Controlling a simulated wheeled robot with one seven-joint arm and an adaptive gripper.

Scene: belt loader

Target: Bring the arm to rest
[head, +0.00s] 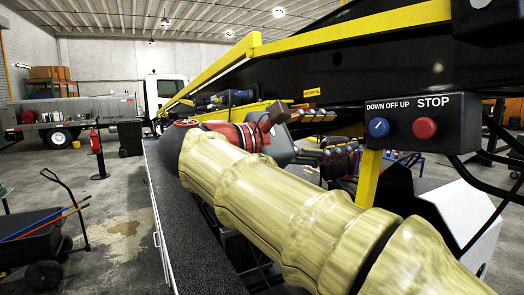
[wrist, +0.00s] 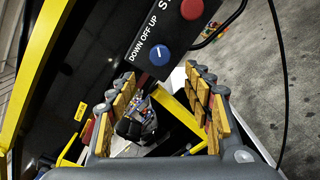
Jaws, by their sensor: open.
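My arm, in tan segmented covering, runs across the head view from the lower right to the middle, stretched out over a dark ledge. My gripper (head: 335,133) is at its far end, grey with yellow-orange pads. In the wrist view my gripper (wrist: 162,82) has its two fingers wide apart, with nothing held between them. The black control box (head: 452,108) carries a blue knob (head: 379,127) and a red stop button (head: 425,128). The blue knob (wrist: 159,52) also shows beyond the fingertips in the wrist view, apart from them. Its exact setting is hard to read.
A yellow-railed loader boom (head: 350,32) slants above my arm, and a yellow post (head: 368,178) stands below the box. Dark cables (head: 510,150) hang at the right. A black cart (head: 45,235) stands on the left floor, with open floor (head: 125,215) beside it.

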